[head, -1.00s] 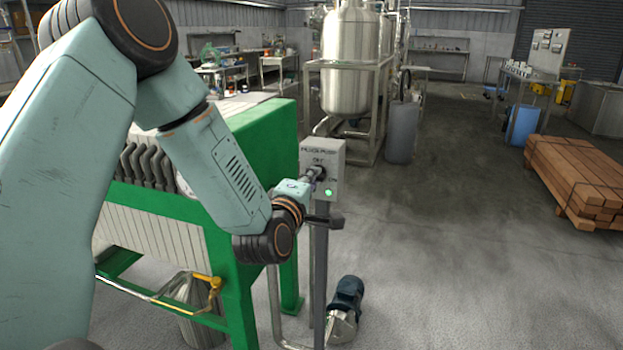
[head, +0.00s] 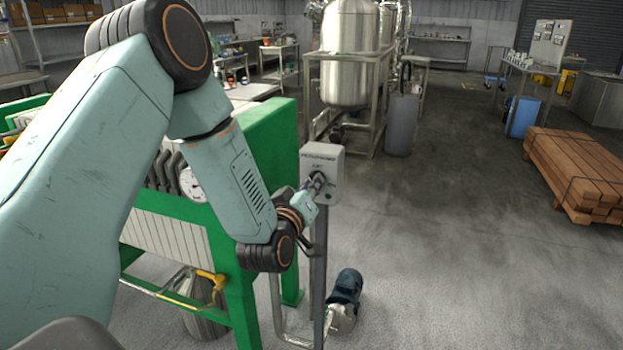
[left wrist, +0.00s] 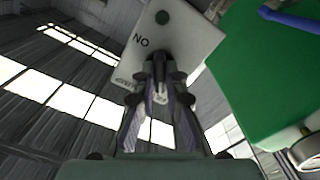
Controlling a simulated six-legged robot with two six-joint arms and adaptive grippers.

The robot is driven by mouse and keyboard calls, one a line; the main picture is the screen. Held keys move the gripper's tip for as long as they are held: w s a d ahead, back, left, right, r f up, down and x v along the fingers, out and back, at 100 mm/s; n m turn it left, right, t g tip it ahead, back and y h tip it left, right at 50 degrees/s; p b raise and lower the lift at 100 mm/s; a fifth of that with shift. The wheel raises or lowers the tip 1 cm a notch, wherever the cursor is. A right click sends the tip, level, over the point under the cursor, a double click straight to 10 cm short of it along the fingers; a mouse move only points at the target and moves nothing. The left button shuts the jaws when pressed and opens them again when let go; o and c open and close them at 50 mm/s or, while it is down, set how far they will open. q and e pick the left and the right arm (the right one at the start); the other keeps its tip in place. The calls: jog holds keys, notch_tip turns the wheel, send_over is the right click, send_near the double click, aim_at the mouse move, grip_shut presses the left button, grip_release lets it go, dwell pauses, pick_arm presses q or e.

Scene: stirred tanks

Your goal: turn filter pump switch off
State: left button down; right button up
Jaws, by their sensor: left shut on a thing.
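The filter pump switch box (head: 335,170) is a light grey box on a post, with lettering at its top. My left gripper (head: 317,183) is at its front face, shut on the switch knob, which the fingers mostly hide. In the left wrist view the box (left wrist: 188,38) shows tilted, with my left gripper's fingers (left wrist: 158,88) closed together around the dark knob. A dark green lamp (left wrist: 162,17) and ON lettering show on its face; the lamp looks unlit. My right gripper is not in view.
A green filter press (head: 262,150) with a gauge (head: 191,184) stands close left of the box. A blue motor pump (head: 345,292) sits on the floor by the post. Steel tanks (head: 350,70) stand behind. Stacked timber (head: 575,170) lies at right; the floor between is clear.

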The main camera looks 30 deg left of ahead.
pick_arm(q)
jog(key=shift+s+d+f+m+p, duration=0.1)
jog(key=shift+f+m+p, duration=0.1)
jog(key=shift+m+p, duration=1.1)
jog(key=shift+s+f+m+p, duration=0.15)
jog(key=shift+m+p, duration=0.35)
jog(key=shift+m, duration=1.5)
jog(key=shift+w, duration=0.1)
jog(key=c, duration=1.7)
grip_release()
jog(key=shift+c, duration=0.2)
jog(key=o, duration=0.3)
jog(key=shift+w+r, duration=0.1)
jog(key=shift+r, duration=0.1)
jog(key=shift+o, duration=0.2)
jog(key=v, duration=1.2)
